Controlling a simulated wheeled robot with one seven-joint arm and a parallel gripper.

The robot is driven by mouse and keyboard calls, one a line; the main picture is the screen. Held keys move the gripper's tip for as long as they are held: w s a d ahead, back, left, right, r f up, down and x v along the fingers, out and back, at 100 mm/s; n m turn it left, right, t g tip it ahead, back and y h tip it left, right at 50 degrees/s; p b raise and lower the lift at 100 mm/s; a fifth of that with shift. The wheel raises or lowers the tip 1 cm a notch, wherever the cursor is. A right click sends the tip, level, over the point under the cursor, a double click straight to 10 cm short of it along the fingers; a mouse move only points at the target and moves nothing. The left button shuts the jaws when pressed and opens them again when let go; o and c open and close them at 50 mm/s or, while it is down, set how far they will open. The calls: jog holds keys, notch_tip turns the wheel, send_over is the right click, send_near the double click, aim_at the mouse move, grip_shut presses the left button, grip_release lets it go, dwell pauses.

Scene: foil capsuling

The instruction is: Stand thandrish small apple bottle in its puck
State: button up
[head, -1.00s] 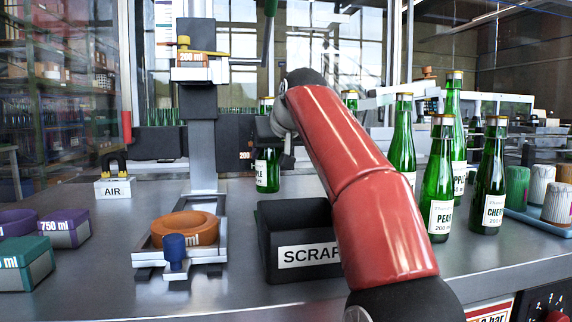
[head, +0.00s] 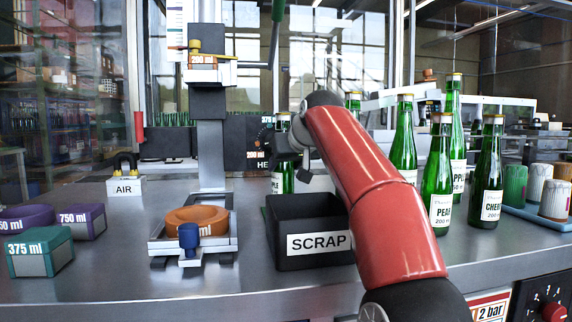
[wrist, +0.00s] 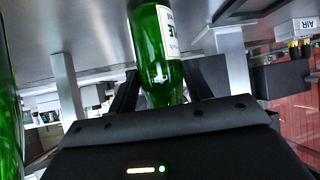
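The small apple bottle (head: 283,176) is green with a white label, partly hidden behind my arm and the scrap bin in the head view. In the wrist view the bottle (wrist: 158,45) sits between the two dark fingers of my gripper (wrist: 163,92), which look shut on it; its neck is hidden. It is roughly upright, and I cannot see whether its foot is clear of the table. The orange puck (head: 182,216), a ring, sits empty in the metal fixture under the press column, left of the bottle and nearer the camera.
The black SCRAP bin (head: 282,254) stands right of the fixture (head: 224,242), which has a blue knob (head: 188,236). Teal (head: 40,258) and purple (head: 84,222) pucks lie at left. Several green bottles, including a pear one (head: 437,180), stand at right. The press column (head: 211,150) rises behind the fixture.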

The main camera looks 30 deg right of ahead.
jog(key=o, duration=0.4)
jog(key=shift+o, duration=0.2)
jog(key=shift+s, duration=0.1)
